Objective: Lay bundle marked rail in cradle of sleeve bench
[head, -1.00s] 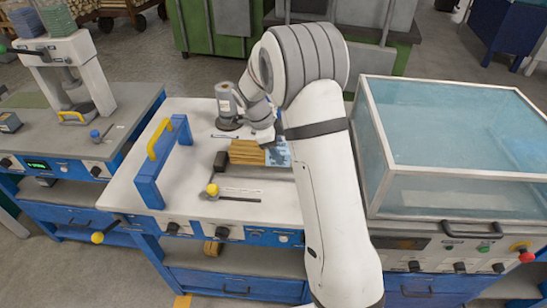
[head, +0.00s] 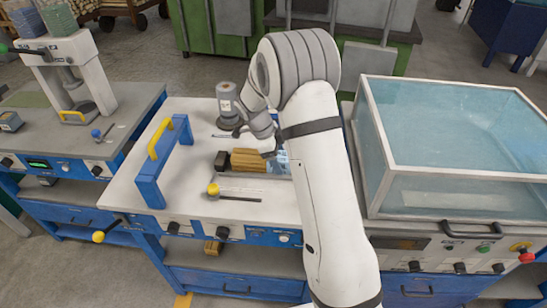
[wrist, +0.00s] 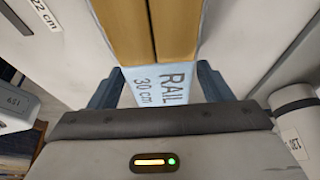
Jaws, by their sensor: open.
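The bundle marked RAIL, 30 cm (wrist: 160,84), is brown wooden strips with a pale blue label. In the wrist view it runs away from me, its label between the fingers of my open gripper (wrist: 160,88). In the head view the bundle (head: 248,160) lies low at the bench's cradle (head: 222,162), beside a dark block at its left end. My gripper (head: 270,145) is over the bundle's right, labelled end. My arm hides the bundle's far right side and part of the cradle. The sleeve bench (head: 130,190) has a white top and blue front.
A blue frame with a yellow handle (head: 160,140) stands on the left of the bench top. A yellow-knobbed lever (head: 213,189) is in front of the cradle. A clear-lidded tank (head: 450,140) stands at right, a press (head: 75,75) at left.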

